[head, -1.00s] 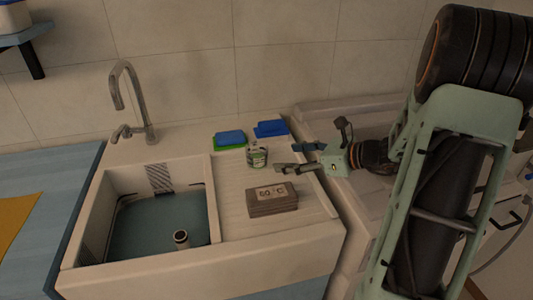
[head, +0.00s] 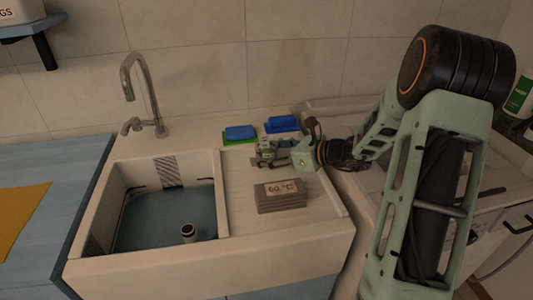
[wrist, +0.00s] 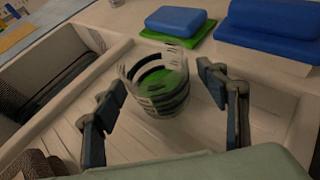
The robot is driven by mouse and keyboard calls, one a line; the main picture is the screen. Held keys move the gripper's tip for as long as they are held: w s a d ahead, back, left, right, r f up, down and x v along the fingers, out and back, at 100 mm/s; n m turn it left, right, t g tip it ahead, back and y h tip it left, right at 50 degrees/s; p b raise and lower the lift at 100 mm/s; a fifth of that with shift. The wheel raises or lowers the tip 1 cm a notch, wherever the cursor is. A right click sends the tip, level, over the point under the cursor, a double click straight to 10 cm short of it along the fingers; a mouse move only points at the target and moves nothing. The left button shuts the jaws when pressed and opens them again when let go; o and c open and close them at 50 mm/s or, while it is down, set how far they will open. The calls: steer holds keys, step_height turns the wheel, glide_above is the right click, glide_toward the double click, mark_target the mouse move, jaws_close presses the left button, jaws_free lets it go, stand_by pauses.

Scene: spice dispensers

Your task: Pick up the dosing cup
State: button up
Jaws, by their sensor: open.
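The dosing cup (wrist: 158,85) is a clear cup with dark bands and green showing inside. It stands upright on the ribbed drainboard (wrist: 150,143). In the head view the cup (head: 264,146) is partly hidden behind my gripper (head: 272,160). In the wrist view my gripper (wrist: 162,98) is open, with one finger to the left and the other to the right of the cup. Gaps show between the cup and both fingers. The cup lies ahead of and between the fingertips; I cannot tell how deep it sits between them.
A brown block labelled 60 °C (head: 281,196) stands nearer the front of the drainboard. The sink basin (head: 170,218) is to the left, with a small cylinder (head: 188,233) in it. A tap (head: 140,95) stands behind the basin.

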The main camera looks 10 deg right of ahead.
steer(key=shift+w+a+f, duration=0.1)
steer(key=shift+w+a, duration=0.05)
steer(key=shift+w, duration=0.05)
steer(key=c, duration=1.2)
steer(key=shift+c, duration=1)
